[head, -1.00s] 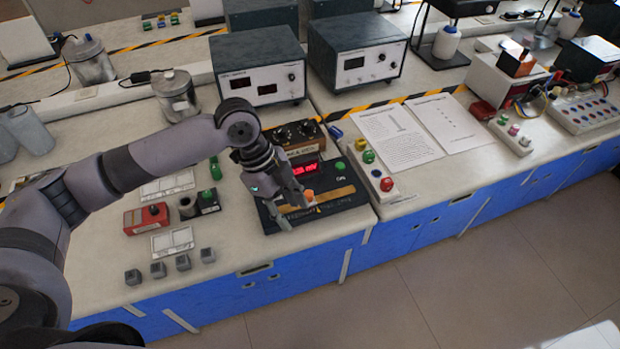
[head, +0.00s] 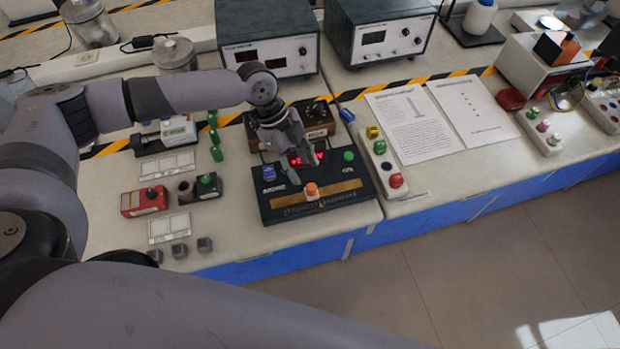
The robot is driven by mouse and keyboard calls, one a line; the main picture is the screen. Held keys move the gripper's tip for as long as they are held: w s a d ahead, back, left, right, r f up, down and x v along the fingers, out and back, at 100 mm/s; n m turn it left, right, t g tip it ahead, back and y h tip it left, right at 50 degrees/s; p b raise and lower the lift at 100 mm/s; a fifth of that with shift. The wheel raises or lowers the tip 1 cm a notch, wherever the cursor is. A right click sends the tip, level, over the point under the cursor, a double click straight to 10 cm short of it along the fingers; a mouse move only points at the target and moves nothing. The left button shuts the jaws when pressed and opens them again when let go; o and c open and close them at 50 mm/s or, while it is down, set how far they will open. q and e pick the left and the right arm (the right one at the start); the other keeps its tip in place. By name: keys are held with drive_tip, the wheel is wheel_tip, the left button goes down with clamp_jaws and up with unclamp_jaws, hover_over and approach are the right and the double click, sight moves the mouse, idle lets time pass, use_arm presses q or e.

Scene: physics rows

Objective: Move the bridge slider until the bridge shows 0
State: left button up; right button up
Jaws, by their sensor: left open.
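The bridge is a dark box (head: 268,212) on the bench with a brass-coloured strip (head: 345,188) along its top. Its orange slider (head: 311,189) sits near the middle of the strip. The red lit display (head: 318,154) is partly covered by my gripper, so I cannot read its value. My left gripper (head: 304,174) is open and points down over the box, behind the slider and apart from it as far as I can see. A blue knob (head: 269,174) and a green button (head: 348,156) flank the display. My right gripper is out of view.
A wooden box with dark knobs (head: 317,116) stands right behind the bridge. A strip with coloured buttons (head: 382,165) is close on the right, with papers (head: 408,125) beyond. A red device (head: 143,202) and small grey blocks (head: 180,251) lie to the left.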

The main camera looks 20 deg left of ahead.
sight(311, 186)
use_arm(q)
drive_tip(key=x, duration=0.3)
drive_tip(key=p+x, duration=0.1)
drive_tip(key=x, duration=0.1)
drive_tip(key=shift+s+d+f, duration=0.15)
drive_tip(key=shift+s+d, duration=0.05)
drive_tip(key=shift+s, duration=0.1)
drive_tip(key=shift+w+d+f, duration=0.15)
drive_tip(key=shift+f, duration=0.4)
drive_tip(key=shift+c, duration=0.6)
clamp_jaws()
drive_tip(key=shift+r, duration=0.1)
